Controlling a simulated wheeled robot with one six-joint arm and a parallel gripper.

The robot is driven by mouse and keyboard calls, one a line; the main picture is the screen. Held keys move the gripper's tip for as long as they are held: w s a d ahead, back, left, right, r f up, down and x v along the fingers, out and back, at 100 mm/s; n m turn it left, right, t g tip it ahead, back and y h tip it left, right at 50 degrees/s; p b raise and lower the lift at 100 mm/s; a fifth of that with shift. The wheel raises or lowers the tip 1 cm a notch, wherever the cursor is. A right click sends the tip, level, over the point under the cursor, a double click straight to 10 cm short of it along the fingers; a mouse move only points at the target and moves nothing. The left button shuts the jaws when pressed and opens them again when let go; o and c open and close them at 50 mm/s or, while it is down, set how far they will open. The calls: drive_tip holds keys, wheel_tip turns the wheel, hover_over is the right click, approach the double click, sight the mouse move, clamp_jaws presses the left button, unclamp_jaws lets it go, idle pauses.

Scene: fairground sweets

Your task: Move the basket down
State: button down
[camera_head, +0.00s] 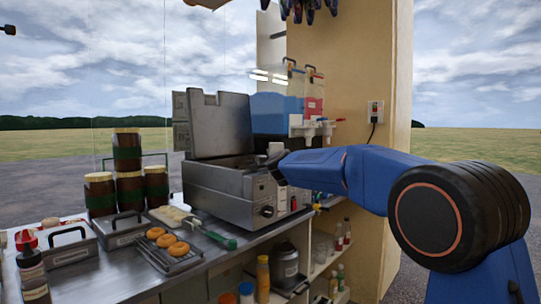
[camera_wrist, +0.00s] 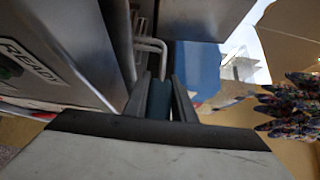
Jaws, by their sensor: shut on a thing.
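The fryer (camera_head: 222,192) is a steel box on the counter with its lid (camera_head: 222,122) standing open behind it. My gripper (camera_head: 272,160) is at the fryer's top right edge. In the wrist view, my gripper (camera_wrist: 160,100) is shut on the dark teal handle (camera_wrist: 160,98) of the basket. A bent metal wire (camera_wrist: 152,43) beyond the handle appears to be part of the basket. The basket's body is hidden in both views, so its height in the fryer cannot be told.
A rack of doughnuts (camera_head: 170,250) and a green-handled tool (camera_head: 220,239) lie on the counter in front of the fryer. Stacked brown jars (camera_head: 128,188) stand at left. Blue and red containers (camera_head: 272,112) are behind the fryer. A wall (camera_head: 345,80) rises behind my arm.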

drive_tip(key=shift+f, duration=0.25)
drive_tip(key=c, duration=1.4)
unclamp_jaws()
drive_tip(key=shift+f, duration=0.1)
drive_tip(key=shift+s, duration=0.15)
drive_tip(key=s+d, duration=0.3)
drive_tip(key=s, duration=1.4)
